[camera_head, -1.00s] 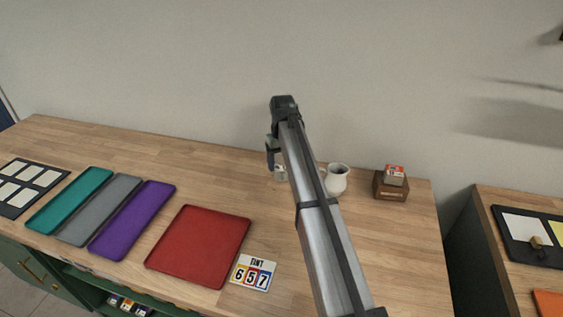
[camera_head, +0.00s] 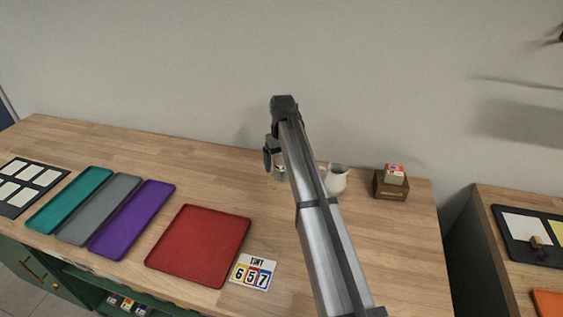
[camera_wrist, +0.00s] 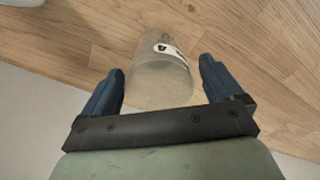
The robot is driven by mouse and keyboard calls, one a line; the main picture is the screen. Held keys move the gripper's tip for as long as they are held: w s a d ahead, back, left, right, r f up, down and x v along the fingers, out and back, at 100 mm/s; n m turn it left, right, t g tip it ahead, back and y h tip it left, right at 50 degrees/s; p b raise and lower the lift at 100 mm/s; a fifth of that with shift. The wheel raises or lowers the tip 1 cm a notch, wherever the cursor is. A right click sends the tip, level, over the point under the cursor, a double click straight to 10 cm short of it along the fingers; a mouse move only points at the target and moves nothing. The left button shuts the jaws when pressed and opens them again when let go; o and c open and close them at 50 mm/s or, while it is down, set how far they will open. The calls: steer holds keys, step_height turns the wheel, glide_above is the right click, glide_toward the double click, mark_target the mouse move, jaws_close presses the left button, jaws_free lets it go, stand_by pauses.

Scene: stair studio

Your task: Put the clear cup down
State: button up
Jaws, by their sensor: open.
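The clear cup (camera_wrist: 160,78) stands on the wooden counter between the spread fingers of my gripper (camera_wrist: 160,82) in the wrist view. It is see-through, with a white label bearing a dark mark. I see a gap between the cup and the right finger, and the left finger is close beside it. In the head view the cup (camera_head: 280,172) is mostly hidden behind my arm, near the back of the counter. My gripper (camera_head: 272,160) is open there.
A white pitcher (camera_head: 337,180) stands just right of my arm. A brown wooden box (camera_head: 390,188) holds a small block. A red tray (camera_head: 198,246), purple tray (camera_head: 132,220), grey tray (camera_head: 98,210) and teal tray (camera_head: 70,200) lie left. A number card (camera_head: 253,272) lies in front.

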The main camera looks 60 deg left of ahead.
step_height(320, 180, up, 12)
stand_by(0.6)
steer(key=shift+w, duration=0.1)
